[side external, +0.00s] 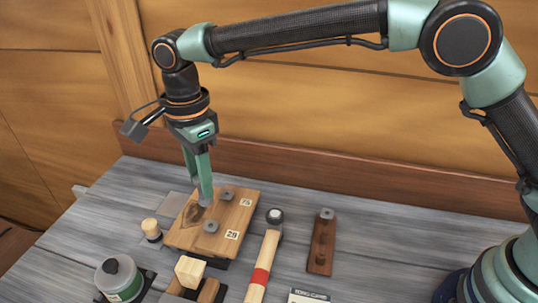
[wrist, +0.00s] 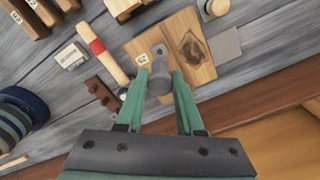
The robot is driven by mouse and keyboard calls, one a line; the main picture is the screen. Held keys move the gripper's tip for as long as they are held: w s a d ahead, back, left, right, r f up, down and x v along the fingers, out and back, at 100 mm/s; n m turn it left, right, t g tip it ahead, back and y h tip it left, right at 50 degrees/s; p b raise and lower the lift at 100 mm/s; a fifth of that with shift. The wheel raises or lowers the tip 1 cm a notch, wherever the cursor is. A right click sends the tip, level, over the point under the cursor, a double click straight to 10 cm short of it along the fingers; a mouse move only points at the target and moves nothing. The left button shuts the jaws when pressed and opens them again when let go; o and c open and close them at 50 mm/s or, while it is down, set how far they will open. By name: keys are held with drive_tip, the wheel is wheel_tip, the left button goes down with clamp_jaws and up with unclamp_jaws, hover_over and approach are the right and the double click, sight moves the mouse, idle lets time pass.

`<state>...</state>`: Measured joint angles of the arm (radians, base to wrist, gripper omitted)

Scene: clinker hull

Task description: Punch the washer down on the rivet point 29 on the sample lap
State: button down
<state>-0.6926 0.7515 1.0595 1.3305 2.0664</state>
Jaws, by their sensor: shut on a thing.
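The sample lap (side external: 185,235) is a light wooden board with a dark knot; it also shows in the wrist view (wrist: 205,72). The label 29 (side external: 232,235) lies on its near right part, beside a grey square washer (side external: 211,226). A second grey square piece (side external: 227,194) sits farther back by another label (side external: 246,202). My gripper (side external: 206,198) is shut on a grey cylindrical tool, likely the punch (wrist: 160,84). The tool is over the board, behind the washer at 29 in the side view. Whether it touches anything is unclear.
A hammer (side external: 261,272) with a red band lies right of the board. A dark wooden rack (side external: 323,242) stands farther right. A wooden knob (side external: 151,229), a jar (side external: 120,279) and wood blocks (side external: 190,271) stand left and in front. A wooden wall rises behind the bench.

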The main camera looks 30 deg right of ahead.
drive_tip(key=shift+f, duration=2.85)
drive_tip(key=shift+f, duration=0.1)
drive_tip(key=shift+f, duration=0.4)
drive_tip(key=shift+f, duration=0.25)
drive_tip(key=shift+c, duration=2.3)
unclamp_jaws()
drive_tip(key=shift+r, duration=4.05)
